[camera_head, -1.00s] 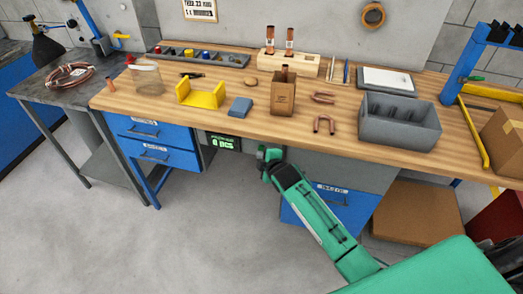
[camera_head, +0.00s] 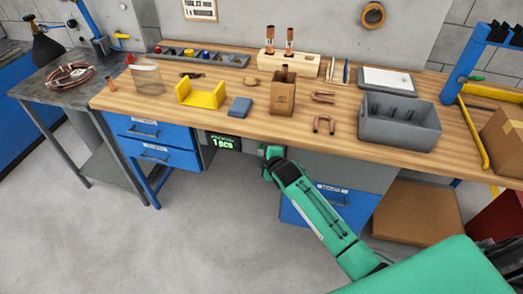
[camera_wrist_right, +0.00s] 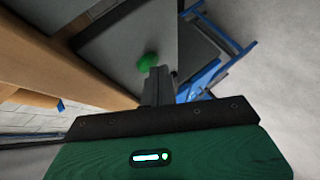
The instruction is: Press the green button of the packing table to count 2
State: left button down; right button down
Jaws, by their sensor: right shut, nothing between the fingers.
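The packing table (camera_head: 262,128) has a wooden top. A small display (camera_head: 223,142) under its front edge reads "1 pcs" in green. The green button (camera_wrist_right: 147,61) shows in the right wrist view on a grey panel under the table top. In the head view the button is hidden behind my right gripper (camera_head: 270,151). My right gripper is shut and empty, and its fingertips (camera_wrist_right: 158,72) are very close beside the button in the wrist view; I cannot tell whether they touch it. My left gripper is not in view.
Blue drawers (camera_head: 155,140) hang left of the display. A blue drawer unit (camera_head: 335,200) stands below, behind my right arm. On the table are a yellow bracket (camera_head: 202,95), a brown box (camera_head: 283,97) and a grey bin (camera_head: 400,122). The floor in front is clear.

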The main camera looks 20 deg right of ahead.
dwell(0.3)
jog(key=shift+s+a+p, duration=0.45)
jog(key=shift+s+p, duration=0.15)
jog(key=shift+s, duration=0.2)
jog(key=s+a+p, duration=0.1)
jog(key=s, duration=0.1)
jog(key=s+a+p, duration=0.1)
jog(key=s+a, duration=0.1)
jog(key=shift+d, duration=0.1)
dwell(2.5)
